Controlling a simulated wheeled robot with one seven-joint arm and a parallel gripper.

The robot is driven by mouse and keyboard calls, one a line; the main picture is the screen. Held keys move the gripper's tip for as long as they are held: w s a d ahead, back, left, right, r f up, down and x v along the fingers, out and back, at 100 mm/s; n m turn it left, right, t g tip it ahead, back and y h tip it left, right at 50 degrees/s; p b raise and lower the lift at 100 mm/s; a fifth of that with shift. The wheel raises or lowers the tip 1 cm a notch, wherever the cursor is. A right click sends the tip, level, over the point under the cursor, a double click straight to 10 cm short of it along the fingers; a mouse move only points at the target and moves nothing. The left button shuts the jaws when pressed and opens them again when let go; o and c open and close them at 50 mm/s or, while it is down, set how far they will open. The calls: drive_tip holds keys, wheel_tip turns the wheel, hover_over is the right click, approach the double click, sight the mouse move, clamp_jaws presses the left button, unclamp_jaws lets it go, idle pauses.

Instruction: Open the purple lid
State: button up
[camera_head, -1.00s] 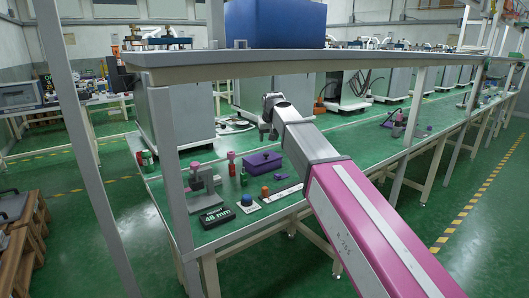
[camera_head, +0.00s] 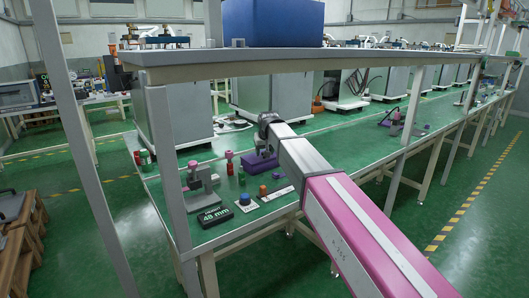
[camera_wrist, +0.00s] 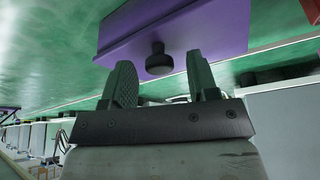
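The purple box with its lid (camera_head: 258,164) stands on the green bench, and my arm's end partly hides it in the head view. In the wrist view the purple lid (camera_wrist: 185,32) fills the upper middle, with a round black knob (camera_wrist: 159,61) on it. My gripper (camera_wrist: 162,76) is open. Its two dark fingers stand apart, and the knob appears between their tips. I cannot tell whether either finger touches it. In the head view my gripper (camera_head: 262,142) is just above the box, its fingers hard to make out.
A clamp-like grey stand (camera_head: 203,187), a black "48 mm" display (camera_head: 214,216), a blue-topped button (camera_head: 245,199) and small coloured cylinders stand left and in front of the box. A shelf (camera_head: 330,55) spans above the bench, with an upright post (camera_head: 172,150) at left.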

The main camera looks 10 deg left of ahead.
clamp_jaws()
